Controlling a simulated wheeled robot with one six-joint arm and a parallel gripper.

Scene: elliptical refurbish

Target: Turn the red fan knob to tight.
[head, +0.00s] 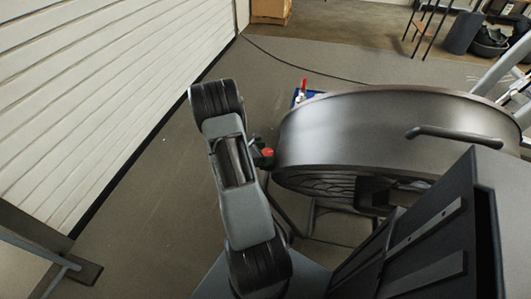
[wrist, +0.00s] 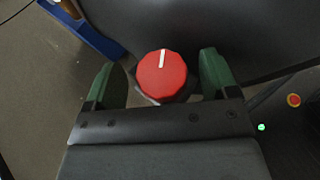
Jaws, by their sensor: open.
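The red fan knob (wrist: 162,76) is round with a ridged edge and a white pointer line. In the wrist view the line points nearly straight up. My gripper (wrist: 163,82) is open, with one green finger on each side of the knob. In the head view the knob (head: 267,153) shows as a small red spot at the left side of the big grey drum fan (head: 370,125). My arm hides most of the gripper there.
A red emergency button (wrist: 294,100) and a green light (wrist: 261,127) are at the right in the wrist view. A blue object (wrist: 85,28) lies at upper left. A white ribbed wall (head: 100,80) stands left, with open floor (head: 140,200) before it.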

